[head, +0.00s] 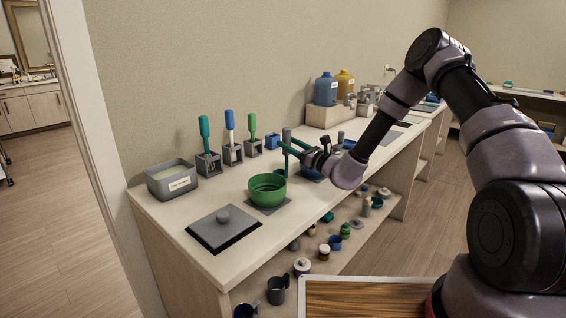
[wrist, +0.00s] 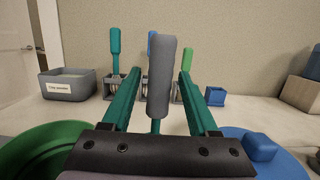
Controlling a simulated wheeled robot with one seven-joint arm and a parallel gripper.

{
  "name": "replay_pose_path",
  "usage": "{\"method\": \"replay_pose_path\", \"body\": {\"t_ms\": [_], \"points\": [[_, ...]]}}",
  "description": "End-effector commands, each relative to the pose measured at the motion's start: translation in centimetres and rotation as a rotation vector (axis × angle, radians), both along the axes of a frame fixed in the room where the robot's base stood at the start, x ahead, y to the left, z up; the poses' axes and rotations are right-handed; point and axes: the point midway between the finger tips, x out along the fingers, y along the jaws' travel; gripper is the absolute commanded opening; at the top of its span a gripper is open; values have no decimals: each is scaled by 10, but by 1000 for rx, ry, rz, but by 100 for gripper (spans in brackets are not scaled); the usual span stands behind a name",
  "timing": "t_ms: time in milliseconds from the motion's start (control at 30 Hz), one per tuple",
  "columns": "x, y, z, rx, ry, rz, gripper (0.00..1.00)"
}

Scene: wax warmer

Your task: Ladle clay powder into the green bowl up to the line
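The green bowl (head: 267,190) stands on a grey mat on the counter, and its rim also shows at the lower left of the wrist view (wrist: 40,150). A ladle-like tool with a thick grey handle (wrist: 162,78) and a thin teal shaft is upright, slightly tilted, between my gripper's (wrist: 160,85) long teal fingers. In the head view, the grey handle (head: 287,135) is just behind and right of the green bowl. The fingers are at its sides; I cannot tell whether they press on it. Its lower end is partly hidden. The fill line cannot be made out.
A labelled grey tub (head: 171,182) with pale contents stands at the back left. Several handled tools stand in grey holders (head: 232,153) along the wall. A grey lidded plate (head: 222,228) lies in front.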

Motion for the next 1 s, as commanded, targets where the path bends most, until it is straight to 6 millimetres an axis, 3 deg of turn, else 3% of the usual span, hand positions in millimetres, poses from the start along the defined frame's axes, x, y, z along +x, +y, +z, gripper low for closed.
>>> {"method": "replay_pose_path", "body": {"t_ms": [33,133,167,367,800,1000], "points": [[0,0,0,0,0,0,45],[0,0,0,0,0,0,6],[0,0,0,0,0,0,0],[0,0,6,1,-2,1,0],[0,0,70,0,-4,0,0],[0,0,89,-1,-1,1,0]]}}
